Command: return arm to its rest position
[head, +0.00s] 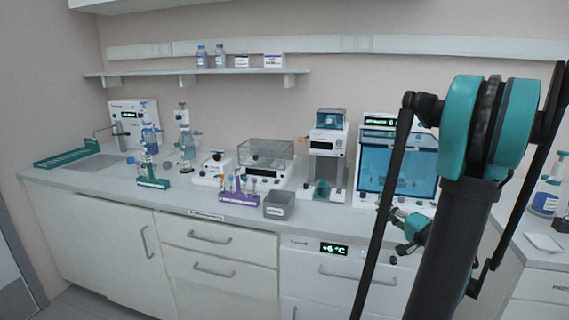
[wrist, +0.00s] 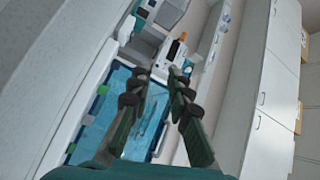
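In the wrist view my gripper (wrist: 161,76) has its two dark fingers apart, with nothing between them. In the head view my arm rises large on the right, with teal joints and dark links. It covers part of the counter's right side. A small teal and black part shows low behind the arm, in front of the blue-windowed cabinet (head: 384,170); I cannot tell whether it is my gripper. In the wrist view the same cabinet's blue window (wrist: 100,128) lies beyond the fingers, tilted in the picture.
The counter (head: 95,182) carries a purple tube rack (head: 240,198), a grey bin (head: 279,206), a clear-lidded device (head: 266,154) and a tall white device (head: 327,150). A wall shelf (head: 150,73) holds bottles and boxes. A side counter with a bottle (head: 545,203) stands at right.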

